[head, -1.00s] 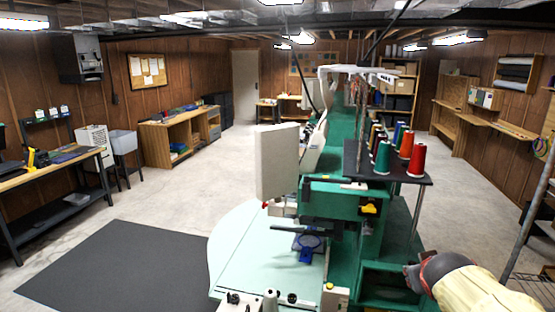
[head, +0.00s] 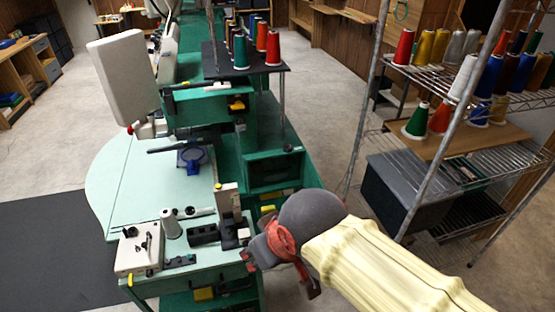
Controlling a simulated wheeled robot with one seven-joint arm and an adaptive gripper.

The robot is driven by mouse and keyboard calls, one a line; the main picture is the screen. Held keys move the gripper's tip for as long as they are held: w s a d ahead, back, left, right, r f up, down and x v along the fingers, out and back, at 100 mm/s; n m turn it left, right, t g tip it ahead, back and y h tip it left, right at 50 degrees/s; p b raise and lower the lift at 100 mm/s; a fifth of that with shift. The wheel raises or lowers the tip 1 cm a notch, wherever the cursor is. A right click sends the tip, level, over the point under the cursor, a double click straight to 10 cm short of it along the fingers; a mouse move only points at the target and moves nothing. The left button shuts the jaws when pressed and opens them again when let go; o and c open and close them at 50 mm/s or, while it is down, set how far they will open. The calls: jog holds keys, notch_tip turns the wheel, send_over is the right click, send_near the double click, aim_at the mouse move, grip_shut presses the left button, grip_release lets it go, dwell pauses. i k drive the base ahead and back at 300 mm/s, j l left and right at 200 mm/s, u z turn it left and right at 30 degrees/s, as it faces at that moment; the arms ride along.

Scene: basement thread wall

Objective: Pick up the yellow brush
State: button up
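I cannot pick out a yellow brush with certainty. Small yellow pieces show on the green machine: one on its side (head: 237,105), one on its lower front (head: 204,293), and one by the white box at the table's front left (head: 130,280). They are too small to identify. My gripper (head: 280,272), with dark and red parts, is at the lower middle, in front of the machine's near right corner. My grey wrist and cream arm partly hide it. Its fingertips are not clear, and I see nothing held.
A wire rack (head: 480,165) with thread spools and a dark bin (head: 405,190) stands at right. Floor is clear at left around a dark mat (head: 50,250).

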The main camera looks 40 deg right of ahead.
aim_at(266, 210)
jog(key=k+l, duration=0.1)
jog(key=l, duration=0.35)
jog(key=l+u, duration=0.1)
jog(key=l, duration=0.35)
jog(key=k+l, duration=0.15)
jog(key=l, duration=0.25)
jog(key=k+l+u, duration=0.1)
jog(key=l, duration=0.35)
jog(key=k+l, duration=0.1)
jog(key=l, duration=0.35)
jog(key=k+l+u, duration=0.1)
jog(key=l, duration=0.3)
jog(key=k+l, duration=0.15)
jog(key=l, duration=0.25)
